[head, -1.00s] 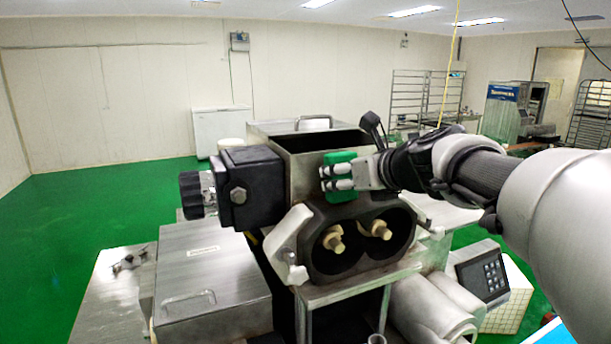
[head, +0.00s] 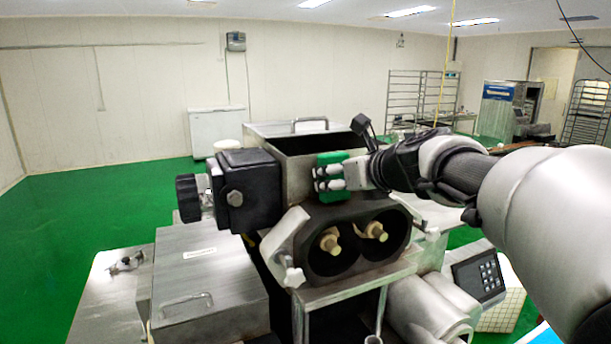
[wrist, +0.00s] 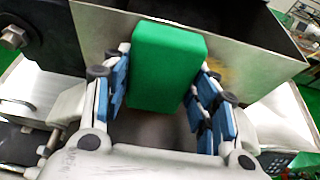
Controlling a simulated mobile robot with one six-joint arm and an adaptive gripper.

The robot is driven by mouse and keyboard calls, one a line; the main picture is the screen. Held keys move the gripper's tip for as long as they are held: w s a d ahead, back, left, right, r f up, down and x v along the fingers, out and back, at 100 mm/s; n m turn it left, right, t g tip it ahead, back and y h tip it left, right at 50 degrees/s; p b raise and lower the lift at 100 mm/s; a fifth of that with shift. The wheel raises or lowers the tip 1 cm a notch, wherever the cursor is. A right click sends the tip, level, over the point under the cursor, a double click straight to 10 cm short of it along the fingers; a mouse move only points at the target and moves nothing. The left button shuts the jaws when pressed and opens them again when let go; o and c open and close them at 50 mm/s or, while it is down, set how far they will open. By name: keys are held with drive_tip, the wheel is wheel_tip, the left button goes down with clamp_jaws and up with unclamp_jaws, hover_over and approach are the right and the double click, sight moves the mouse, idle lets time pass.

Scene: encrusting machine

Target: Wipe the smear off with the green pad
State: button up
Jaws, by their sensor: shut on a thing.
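The green pad (wrist: 168,68) is a block between the blue-lined fingers of my gripper (wrist: 166,95) in the wrist view. In the head view the pad (head: 331,160) stands at the hopper's front wall, just above the dark twin-bore housing, with my gripper (head: 330,178) shut on it from the right. The pad looks close against the steel wall; I cannot tell whether it touches. A yellowish-brown smear (wrist: 220,72) shows on the steel hopper wall (wrist: 245,45), just right of the pad in the wrist view. The pad may hide part of it.
The open steel hopper (head: 290,147) rises behind the pad. A black block with a knob (head: 243,190) stands left of it. The dark housing (head: 350,235) with two bores juts out below. A steel box (head: 205,270) and a keypad panel (head: 480,276) flank the front.

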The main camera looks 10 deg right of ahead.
drive_tip(key=shift+d, duration=0.1)
drive_tip(key=shift+w+d, duration=0.25)
drive_tip(key=shift+d, duration=0.55)
drive_tip(key=shift+w+d, duration=0.25)
drive_tip(key=shift+d, duration=0.5)
drive_tip(key=shift+w+d+r+p, duration=0.1)
drive_tip(key=shift+w+d+p, duration=0.3)
drive_tip(key=shift+d, duration=0.7)
drive_tip(key=shift+w+d+p, duration=0.35)
drive_tip(key=shift+d+p, duration=0.1)
drive_tip(key=shift+d, duration=0.7)
drive_tip(key=shift+w+d+r+p, duration=0.1)
drive_tip(key=shift+w+d+p, duration=0.3)
drive_tip(key=shift+d, duration=0.7)
drive_tip(key=shift+a+f, duration=0.2)
drive_tip(key=shift+a, duration=0.15)
drive_tip(key=shift+s+a, duration=0.55)
drive_tip(key=shift+a, duration=1.05)
drive_tip(key=shift+s+a, duration=0.5)
drive_tip(key=shift+a, duration=1.05)
drive_tip(key=shift+s+a, duration=0.55)
drive_tip(key=shift+a, duration=1.05)
drive_tip(key=shift+s+d, duration=0.1)
